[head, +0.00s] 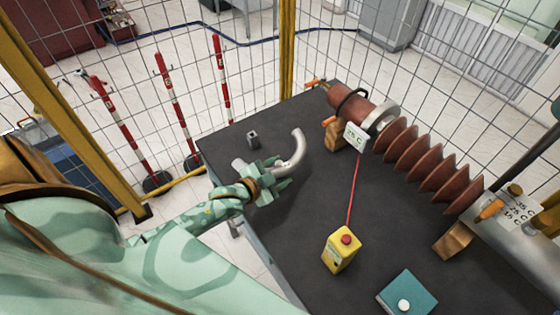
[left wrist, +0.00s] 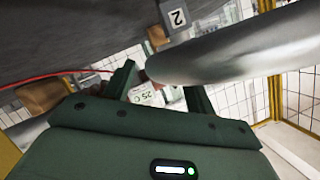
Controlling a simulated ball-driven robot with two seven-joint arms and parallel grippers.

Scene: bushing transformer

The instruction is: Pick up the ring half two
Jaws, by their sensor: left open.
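In the left wrist view the two green fingers (left wrist: 163,88) stand apart, and the ring half passes close to the right one. I cannot tell whether they touch. My right gripper is not in view.
A small grey block (head: 252,139) stands beyond the ring half; its "2" shows in the left wrist view (left wrist: 178,18). A ribbed brown bushing (head: 425,165) lies on wooden supports to the right. A yellow button box (head: 341,250) and teal box (head: 408,293) stand nearer. Mesh fencing surrounds the table.

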